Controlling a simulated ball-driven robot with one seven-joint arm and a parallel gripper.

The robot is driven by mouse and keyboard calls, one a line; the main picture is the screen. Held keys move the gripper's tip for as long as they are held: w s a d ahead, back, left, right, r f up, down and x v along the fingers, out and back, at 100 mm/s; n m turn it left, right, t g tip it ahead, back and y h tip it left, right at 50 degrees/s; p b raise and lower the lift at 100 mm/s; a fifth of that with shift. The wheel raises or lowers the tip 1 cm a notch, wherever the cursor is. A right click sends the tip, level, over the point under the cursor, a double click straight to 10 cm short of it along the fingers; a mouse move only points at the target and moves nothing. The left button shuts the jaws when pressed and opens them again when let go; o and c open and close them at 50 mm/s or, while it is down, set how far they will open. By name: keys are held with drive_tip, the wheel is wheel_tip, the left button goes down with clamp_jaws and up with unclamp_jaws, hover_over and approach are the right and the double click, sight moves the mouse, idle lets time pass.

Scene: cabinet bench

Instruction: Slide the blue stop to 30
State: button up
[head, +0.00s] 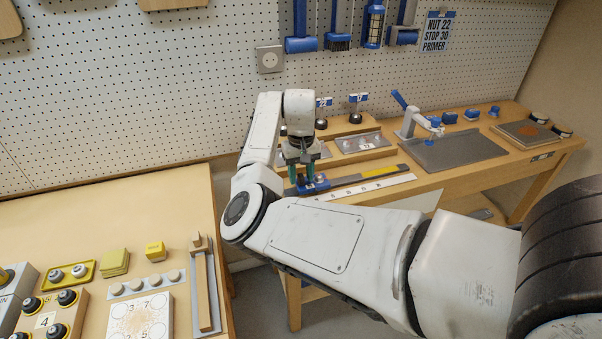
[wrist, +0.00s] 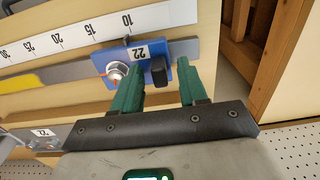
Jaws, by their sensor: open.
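The blue stop (wrist: 134,54) sits on a grey rail (wrist: 66,74) near the 10 end of a white scale (wrist: 72,36). The scale's 30 mark is toward the left in the wrist view. In the head view the stop (head: 313,184) is at the left end of the rail, partly below my gripper (head: 304,178). My gripper's green fingers (wrist: 160,78) are open, on either side of the black grip in the wrist view. Contact cannot be told.
A yellow section (head: 380,171) marks the rail farther right. Behind it are grey plates (head: 361,142) with knobs and small numbered flags. A grey mat (head: 450,150) with a white lever tool stands right. A wall sign (head: 437,32) reads NUT 22, STOP 30, PRIMER.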

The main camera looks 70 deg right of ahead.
drive_tip(key=shift+c, duration=0.4)
clamp_jaws()
drive_tip(key=shift+s, duration=0.1)
drive_tip(key=s+d+p, duration=0.1)
drive_tip(key=s+d, duration=0.3)
drive_tip(key=s, duration=0.1)
drive_tip(key=s+d+p, duration=0.1)
drive_tip(key=s+d, duration=0.3)
drive_tip(key=s+d+p, duration=0.1)
drive_tip(key=s+d, duration=0.3)
drive_tip(key=s, duration=0.1)
drive_tip(key=shift+s+d+p, duration=0.35)
drive_tip(key=shift+d, duration=0.05)
drive_tip(key=shift+o, duration=0.4)
unclamp_jaws()
